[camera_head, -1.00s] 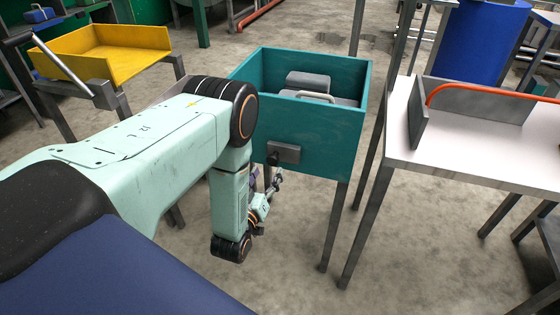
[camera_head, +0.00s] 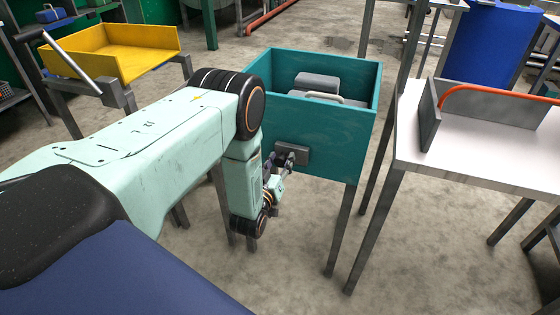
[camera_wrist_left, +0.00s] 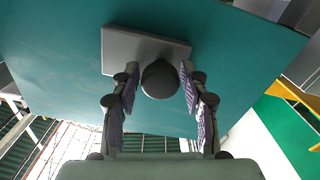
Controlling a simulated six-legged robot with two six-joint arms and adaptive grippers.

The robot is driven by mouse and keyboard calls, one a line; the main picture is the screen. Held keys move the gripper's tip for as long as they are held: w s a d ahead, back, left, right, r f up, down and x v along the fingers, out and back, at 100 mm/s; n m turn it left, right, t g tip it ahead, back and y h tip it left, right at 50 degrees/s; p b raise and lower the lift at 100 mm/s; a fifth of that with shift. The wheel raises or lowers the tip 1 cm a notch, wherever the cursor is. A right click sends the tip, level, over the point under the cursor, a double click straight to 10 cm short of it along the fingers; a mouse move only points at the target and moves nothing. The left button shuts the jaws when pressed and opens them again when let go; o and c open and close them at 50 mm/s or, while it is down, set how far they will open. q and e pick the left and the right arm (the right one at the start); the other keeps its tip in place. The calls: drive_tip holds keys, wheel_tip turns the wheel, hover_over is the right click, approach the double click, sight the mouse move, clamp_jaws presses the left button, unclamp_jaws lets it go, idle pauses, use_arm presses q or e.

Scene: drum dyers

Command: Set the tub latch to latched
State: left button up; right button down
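The teal tub (camera_head: 338,142) stands on dark legs. The tub latch is a grey plate (camera_head: 301,153) on its front wall; in the left wrist view the plate (camera_wrist_left: 125,50) carries a round dark knob (camera_wrist_left: 160,79). My left gripper (camera_head: 283,160) is at the latch. In the left wrist view the left gripper (camera_wrist_left: 156,95) is open, with one finger on each side of the knob. A gap shows on the left of the knob; the right finger is very close, and I cannot tell whether it touches. My right gripper is not in view.
Inside the tub lie grey blocks, one with a pale handle (camera_head: 325,97). A white table (camera_head: 470,155) with a grey bracket and an orange hose stands close on the right. A yellow tray (camera_head: 150,65) stands at the back left. Concrete floor is open in front.

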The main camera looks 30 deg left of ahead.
sight(299, 157)
use_arm(q)
clamp_jaws()
idle(0.3)
drive_tip(key=d, duration=0.2)
drive_tip(key=w+d, duration=0.1)
drive_tip(key=d, duration=0.1)
drive_tip(key=shift+d+b, duration=0.2)
drive_tip(key=shift+b, duration=0.1)
drive_tip(key=shift+o, duration=1.4)
unclamp_jaws()
drive_tip(key=shift+d, duration=0.1)
drive_tip(key=shift+o, duration=0.4)
